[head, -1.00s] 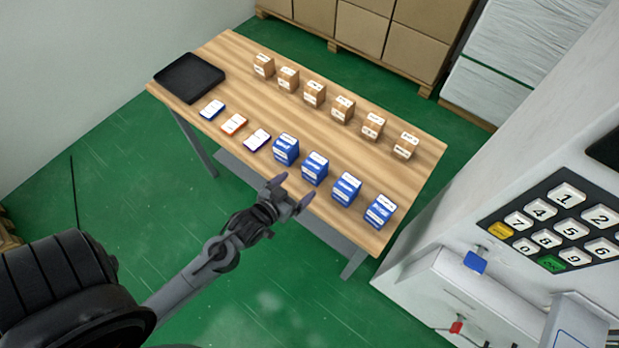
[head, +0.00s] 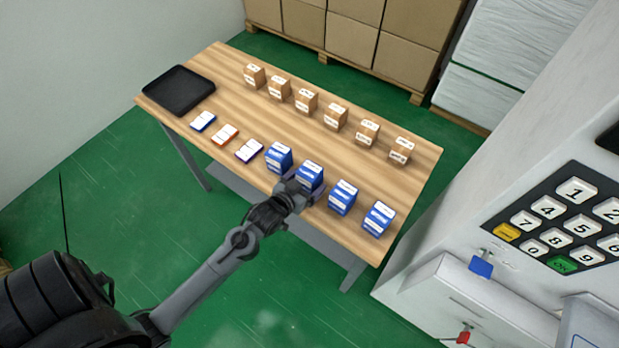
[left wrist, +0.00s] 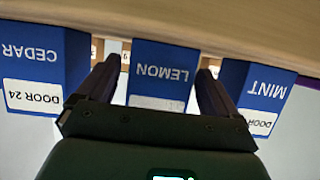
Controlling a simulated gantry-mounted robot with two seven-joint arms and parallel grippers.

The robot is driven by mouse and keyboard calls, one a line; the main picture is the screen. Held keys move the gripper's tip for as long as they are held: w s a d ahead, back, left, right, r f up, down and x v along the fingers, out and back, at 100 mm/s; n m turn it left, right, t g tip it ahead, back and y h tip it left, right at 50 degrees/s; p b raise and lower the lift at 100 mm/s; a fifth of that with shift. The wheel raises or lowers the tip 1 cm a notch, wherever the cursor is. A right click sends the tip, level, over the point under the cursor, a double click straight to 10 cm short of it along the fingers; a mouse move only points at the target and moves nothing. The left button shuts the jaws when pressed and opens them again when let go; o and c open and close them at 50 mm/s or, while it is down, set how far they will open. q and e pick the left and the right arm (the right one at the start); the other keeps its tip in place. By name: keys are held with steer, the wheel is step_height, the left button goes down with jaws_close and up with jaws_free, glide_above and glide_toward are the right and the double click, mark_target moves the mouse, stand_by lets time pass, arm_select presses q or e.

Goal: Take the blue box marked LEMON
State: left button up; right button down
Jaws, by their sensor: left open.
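The blue LEMON box (left wrist: 160,75) is in the middle of the left wrist view, its lettering upside down. In the head view it appears to be the second blue box from the left (head: 310,172), partly hidden by my left gripper (head: 296,190). The gripper is open, with one finger on each side of the LEMON box in the left wrist view (left wrist: 157,72). Gaps show between fingers and box; how deep the fingertips reach is unclear. My right gripper is not in view.
A blue CEDAR box (left wrist: 40,62) and a blue MINT box (left wrist: 258,90) flank the LEMON box closely. Small brown boxes (head: 335,116) line the far side of the wooden table (head: 230,110). A black tray (head: 180,90) and flat cards (head: 225,134) lie left. A keypad machine (head: 440,250) stands right.

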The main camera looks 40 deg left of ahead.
arm_select(q)
steer(key=shift+x, duration=1)
steer(key=c, duration=1.1)
